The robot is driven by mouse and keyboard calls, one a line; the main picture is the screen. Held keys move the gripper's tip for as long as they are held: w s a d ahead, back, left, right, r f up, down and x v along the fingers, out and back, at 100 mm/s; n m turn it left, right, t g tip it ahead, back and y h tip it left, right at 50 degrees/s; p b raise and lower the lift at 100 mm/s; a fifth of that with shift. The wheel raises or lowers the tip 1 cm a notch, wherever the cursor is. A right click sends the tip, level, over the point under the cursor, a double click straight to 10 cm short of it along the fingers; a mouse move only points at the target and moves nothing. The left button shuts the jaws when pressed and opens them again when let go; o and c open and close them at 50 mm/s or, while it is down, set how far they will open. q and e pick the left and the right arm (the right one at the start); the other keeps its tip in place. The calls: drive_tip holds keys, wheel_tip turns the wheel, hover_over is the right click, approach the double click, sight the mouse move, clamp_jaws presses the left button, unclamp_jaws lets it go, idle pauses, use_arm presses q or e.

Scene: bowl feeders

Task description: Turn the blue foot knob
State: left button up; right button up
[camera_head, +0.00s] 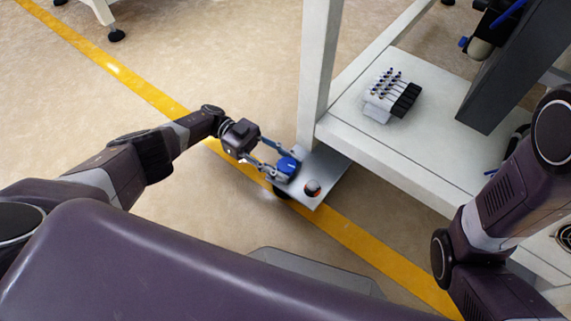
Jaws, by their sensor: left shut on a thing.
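The blue foot knob (287,166) sits on a grey metal foot plate (325,172) at the base of a white frame post. My left gripper (277,166) reaches in from the left, low near the floor, with its fingers around the blue knob. It is shut on the knob. The far finger's contact is partly hidden by the knob. My right arm is at the right edge; its gripper is out of the picture.
A white post (318,70) rises beside the plate and joins a white shelf (440,140) carrying a valve block (390,95). A yellow floor line (120,72) runs past. Open floor lies left.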

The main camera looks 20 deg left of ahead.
sight(286, 165)
idle(0.6)
use_arm(q)
drive_tip(key=o, duration=1.2)
drive_tip(key=shift+r, duration=0.1)
wheel_tip(286, 165, up, 9)
drive_tip(key=shift+f, duration=0.1)
drive_tip(key=shift+r, duration=0.45)
drive_tip(key=shift+s+d, duration=0.1)
